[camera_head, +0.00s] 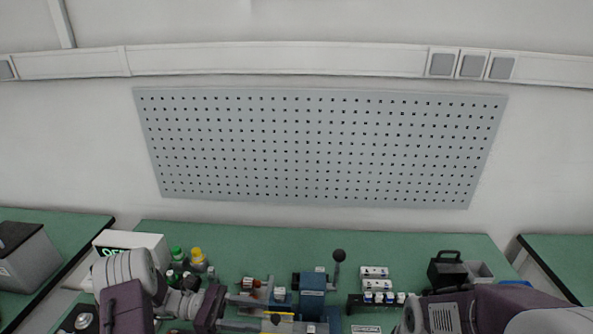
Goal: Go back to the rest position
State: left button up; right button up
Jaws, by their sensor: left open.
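My left arm comes in from the lower left, and its gripper (258,313) is over the front part of the green bench (400,243). Its two fingers point right and stand apart, with nothing visibly held between them. The fingertips are close to the blue bench device (312,282) with a black ball-ended lever. My right arm (490,306) fills the lower right corner. Its gripper does not show. A small metal part with orange-red ends (250,283) stands just behind the left gripper.
Several bottles with green and yellow caps (197,256) and a white display box (140,243) stand behind my left arm. A pegboard (320,150) hangs on the wall.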

pick_arm(q)
jog(key=d+r, duration=0.1)
jog(key=r+m+g, duration=0.1)
jog(key=d+r+m, duration=0.1)
jog(key=r, duration=0.1)
jog(key=shift+w+d+y, duration=0.15)
jog(key=shift+d+y, duration=0.15)
jog(key=shift+y, duration=0.1)
jog(key=s+d+r+m+g, duration=0.1)
jog(key=s+d+r+m+g+y, duration=0.1)
jog(key=d+r, duration=0.1)
jog(key=shift+s+y, duration=0.25)
jog(key=shift+y, duration=0.05)
jog(key=s+d+f+m+g+y, duration=0.1)
jog(key=s+f+m+y, duration=0.1)
jog(key=s+m+y, duration=0.6)
jog(key=a+f+m+t+y, duration=0.5)
jog(key=a+f+t+y, duration=0.1)
jog(key=a, duration=0.4)
jog(key=shift+a+f+y, duration=0.3)
jog(key=shift+f+y, duration=0.05)
jog(key=shift+y, duration=0.25)
